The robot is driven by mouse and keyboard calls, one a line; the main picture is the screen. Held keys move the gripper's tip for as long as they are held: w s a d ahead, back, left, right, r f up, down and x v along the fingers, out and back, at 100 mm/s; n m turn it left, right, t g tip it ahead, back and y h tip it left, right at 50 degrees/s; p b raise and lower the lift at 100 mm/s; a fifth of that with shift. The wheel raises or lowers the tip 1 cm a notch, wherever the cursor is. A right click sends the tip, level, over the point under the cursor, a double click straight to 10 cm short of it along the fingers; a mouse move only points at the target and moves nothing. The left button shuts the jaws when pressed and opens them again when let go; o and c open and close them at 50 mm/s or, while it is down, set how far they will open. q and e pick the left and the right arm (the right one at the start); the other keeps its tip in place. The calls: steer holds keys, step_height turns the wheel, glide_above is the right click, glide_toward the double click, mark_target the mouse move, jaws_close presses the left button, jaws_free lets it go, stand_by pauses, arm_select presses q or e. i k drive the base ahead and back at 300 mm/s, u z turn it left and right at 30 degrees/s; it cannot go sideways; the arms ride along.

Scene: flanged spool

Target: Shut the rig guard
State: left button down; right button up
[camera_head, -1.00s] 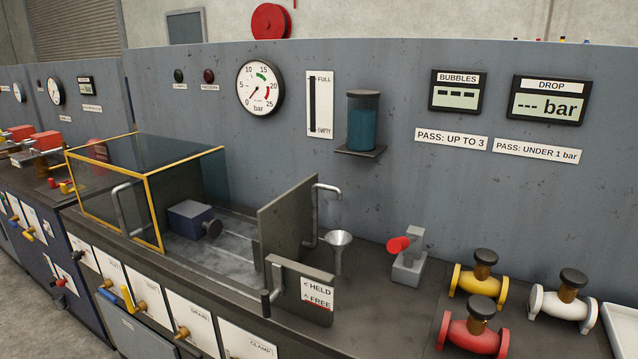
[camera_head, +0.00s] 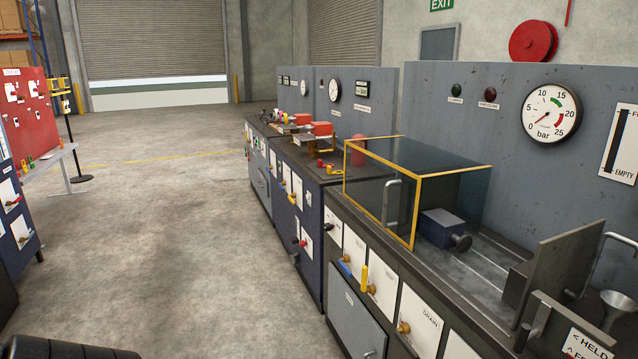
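The rig guard (camera_head: 452,176) is a clear box with a yellow frame and a grey vertical handle (camera_head: 391,203) on its front. It stands at the left end of the rig bench. A dark blue block (camera_head: 438,228) with a round end sits just right of the guard's yellow edge, partly behind its clear wall. An upright grey plate (camera_head: 565,265) stands further right, and the trough between block and plate is uncovered. Neither of my grippers shows clearly; a dark ribbed shape at the bottom left edge cannot be made out.
Levers and white label plates, such as the yellow lever (camera_head: 365,279), line the bench front. A funnel (camera_head: 617,305) stands at the right edge. Open concrete floor (camera_head: 165,240) lies left of the bench. A red panel station (camera_head: 30,120) stands at far left.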

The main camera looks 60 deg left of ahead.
mark_target(384, 225)
steer(key=u, duration=0.9)
steer(key=i, duration=0.75)
steer(key=u, duration=0.7)
